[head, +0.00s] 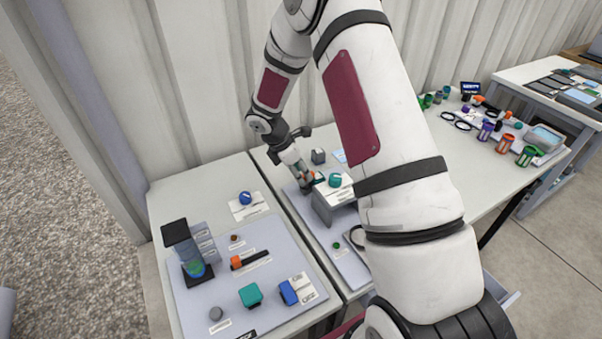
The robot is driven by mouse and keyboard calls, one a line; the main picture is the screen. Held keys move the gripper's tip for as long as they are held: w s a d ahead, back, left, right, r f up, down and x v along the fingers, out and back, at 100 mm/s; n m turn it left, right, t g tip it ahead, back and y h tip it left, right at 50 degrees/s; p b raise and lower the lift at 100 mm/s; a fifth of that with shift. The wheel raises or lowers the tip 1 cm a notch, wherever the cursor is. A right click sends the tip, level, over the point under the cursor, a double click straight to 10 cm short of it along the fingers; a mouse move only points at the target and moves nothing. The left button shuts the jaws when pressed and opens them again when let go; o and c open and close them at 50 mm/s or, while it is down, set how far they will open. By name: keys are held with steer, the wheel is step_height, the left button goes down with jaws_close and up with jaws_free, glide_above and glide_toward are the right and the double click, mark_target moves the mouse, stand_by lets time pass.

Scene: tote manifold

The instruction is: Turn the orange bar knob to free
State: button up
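My gripper (307,184) reaches down at the back of the worktop, beside a grey box with a white top (332,201). A small orange piece (319,175) shows right at its fingertips; it may be the orange bar knob, but it is too small and partly covered to be sure. I cannot tell whether the fingers touch it or how far apart they are. A teal round knob (335,180) sits on the box, just right of the gripper. Another orange piece (236,262), at the end of a dark bar, lies on the left panel. No "free" marking is readable.
Colored cups and tools stand on the right. A corrugated wall rises close behind. My arm hides the middle of the worktop.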

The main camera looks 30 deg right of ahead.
steer(key=shift+d+f, duration=0.2)
steer(key=shift+f, duration=0.25)
jaws_close()
